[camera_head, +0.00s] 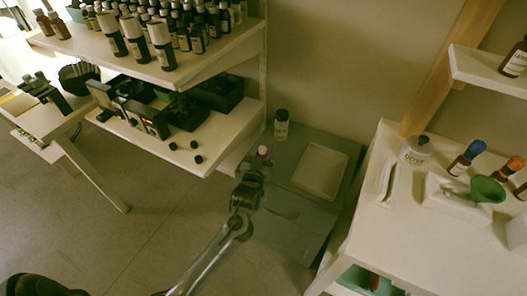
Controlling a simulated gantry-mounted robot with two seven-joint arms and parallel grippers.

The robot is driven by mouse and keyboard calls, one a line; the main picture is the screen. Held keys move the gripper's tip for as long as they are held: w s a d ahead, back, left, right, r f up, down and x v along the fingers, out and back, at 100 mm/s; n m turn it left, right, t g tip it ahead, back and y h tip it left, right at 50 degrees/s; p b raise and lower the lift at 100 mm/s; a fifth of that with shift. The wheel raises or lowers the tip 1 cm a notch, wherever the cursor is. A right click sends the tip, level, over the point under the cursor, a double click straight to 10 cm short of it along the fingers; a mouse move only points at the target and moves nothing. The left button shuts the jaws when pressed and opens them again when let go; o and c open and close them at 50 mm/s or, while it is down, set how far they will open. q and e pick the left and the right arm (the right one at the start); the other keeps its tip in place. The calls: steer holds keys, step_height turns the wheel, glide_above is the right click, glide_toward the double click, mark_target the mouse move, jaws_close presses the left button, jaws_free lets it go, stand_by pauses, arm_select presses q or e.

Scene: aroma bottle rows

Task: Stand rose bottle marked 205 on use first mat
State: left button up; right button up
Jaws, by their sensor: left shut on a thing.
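My left gripper (258,168) is low over a grey-green surface (290,222), right of the shelves. It is shut on a small bottle (263,151), of which only a pale and reddish top shows; the gripper hides the rest, and no marking can be read. A pale rectangular mat or tray (320,170) lies to the right of the gripper on the same surface, apart from it and bare; no writing on it is readable. A dark bottle with a pale label (281,125) stands upright behind the gripper. My right gripper is not in view.
Many dark bottles (198,38) stand on the upper left shelf, with dark devices (150,118) and small black caps (198,159) on the shelf below. A white table (420,240) at right holds a green funnel (487,189) and several bottles.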

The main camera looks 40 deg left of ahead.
arm_select(q)
steer(key=shift+f, duration=0.1)
steer(key=o, duration=1.2)
steer(key=shift+c, duration=0.2)
steer(key=shift+s+d, duration=0.15)
steer(key=shift+s, duration=0.1)
steer(key=s+d+f+m+g+h+p, duration=0.1)
steer(key=s+d+g, duration=0.3)
steer(key=s, duration=0.6)
steer(key=s+d+f+m+g+h+p, duration=0.2)
steer(key=s+d, duration=0.4)
steer(key=s, duration=0.5)
steer(key=s+d+f+m+g+h+p, duration=0.1)
steer(key=s+d+m+g+h, duration=0.3)
steer(key=s, duration=0.7)
steer(key=d+f+g, duration=0.1)
steer(key=g, duration=0.1)
steer(key=shift+d+f+g+h, duration=0.15)
steer(key=shift+d+g+h, duration=0.25)
